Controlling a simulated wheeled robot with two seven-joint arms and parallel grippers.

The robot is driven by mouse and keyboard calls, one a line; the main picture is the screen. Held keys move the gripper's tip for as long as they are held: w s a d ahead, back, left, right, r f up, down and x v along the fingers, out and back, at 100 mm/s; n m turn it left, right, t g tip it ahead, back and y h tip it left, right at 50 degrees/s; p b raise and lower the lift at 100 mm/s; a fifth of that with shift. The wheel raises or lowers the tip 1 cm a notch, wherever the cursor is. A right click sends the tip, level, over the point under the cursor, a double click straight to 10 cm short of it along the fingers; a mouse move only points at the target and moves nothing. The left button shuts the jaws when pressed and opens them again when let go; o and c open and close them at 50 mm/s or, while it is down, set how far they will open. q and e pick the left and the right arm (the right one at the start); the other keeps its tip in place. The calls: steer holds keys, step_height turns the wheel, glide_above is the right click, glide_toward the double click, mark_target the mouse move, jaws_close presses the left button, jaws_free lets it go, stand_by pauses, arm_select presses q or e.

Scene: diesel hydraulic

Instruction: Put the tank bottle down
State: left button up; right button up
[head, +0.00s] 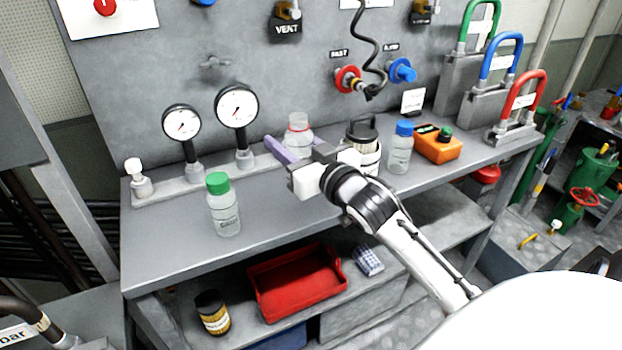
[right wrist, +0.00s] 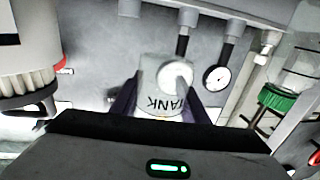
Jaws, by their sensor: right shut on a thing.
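The tank bottle (head: 298,140) is clear with a pale, reddish-tinted cap. It stands upright near the back of the grey bench (head: 265,205), in front of the panel. My right gripper (head: 290,153) is shut on it, with a purple finger showing at its left side. In the right wrist view the bottle (right wrist: 160,95), lettered TANK, sits between the two purple fingers. Its lower part is hidden behind my gripper in the head view, so I cannot tell whether its base touches the bench. My left gripper is not in view.
A green-capped bottle (head: 224,205) stands at the front left of the bench. Two gauges (head: 237,106) rise behind it. A dark-lidded jar (head: 363,145), a blue-capped bottle (head: 400,148) and an orange device (head: 437,145) stand right of my gripper. Bare bench lies between green-capped bottle and gripper.

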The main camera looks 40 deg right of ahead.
step_height(320, 180, down, 4)
steer(key=shift+r, duration=0.25)
step_height(320, 180, down, 4)
steer(key=shift+r+b, duration=0.1)
steer(key=shift+b, duration=0.3)
steer(key=shift+f, duration=0.3)
steer(key=shift+f, duration=0.15)
steer(key=o, duration=1.1)
